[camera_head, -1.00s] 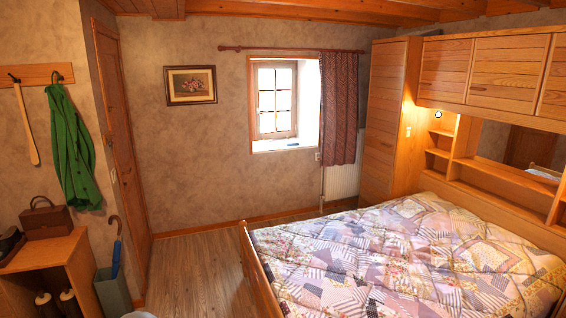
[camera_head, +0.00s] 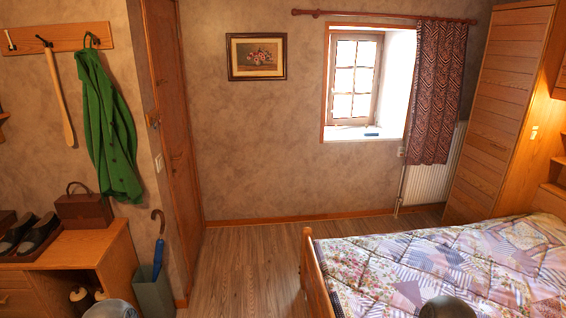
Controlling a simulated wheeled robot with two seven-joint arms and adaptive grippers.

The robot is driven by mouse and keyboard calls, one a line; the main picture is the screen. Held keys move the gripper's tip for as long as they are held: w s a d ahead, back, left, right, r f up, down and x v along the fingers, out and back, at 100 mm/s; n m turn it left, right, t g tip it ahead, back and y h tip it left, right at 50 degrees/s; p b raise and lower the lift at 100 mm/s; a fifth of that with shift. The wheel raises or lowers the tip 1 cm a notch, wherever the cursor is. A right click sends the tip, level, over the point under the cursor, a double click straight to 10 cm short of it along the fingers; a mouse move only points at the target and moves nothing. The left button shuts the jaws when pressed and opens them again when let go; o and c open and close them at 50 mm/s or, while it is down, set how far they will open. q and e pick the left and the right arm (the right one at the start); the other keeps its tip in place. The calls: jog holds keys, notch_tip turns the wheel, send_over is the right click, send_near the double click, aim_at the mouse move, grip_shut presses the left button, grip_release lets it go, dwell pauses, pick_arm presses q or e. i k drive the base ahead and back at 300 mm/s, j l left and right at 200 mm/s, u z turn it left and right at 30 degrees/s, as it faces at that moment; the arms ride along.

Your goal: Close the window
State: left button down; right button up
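The window (camera_head: 355,77) is in the far wall, right of centre in the head view. It has a wooden frame with several small bright panes, set back in a deep white recess. I cannot tell from here whether its sash is fully shut or ajar. A dark patterned curtain (camera_head: 436,92) hangs at its right side, clear of the panes. A small bluish object (camera_head: 372,134) lies on the sill.
A bed (camera_head: 440,270) with a patchwork quilt fills the lower right. Wood floor (camera_head: 245,262) is clear between it and the door (camera_head: 173,130). At left are a low cabinet (camera_head: 65,247) and an umbrella stand (camera_head: 153,292). A radiator (camera_head: 430,180) stands below the curtain.

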aim_at(331, 121)
jog(key=i+j, duration=0.15)
jog(key=i, duration=0.8)
jog(key=i+j, duration=0.15)
jog(key=i, duration=0.85)
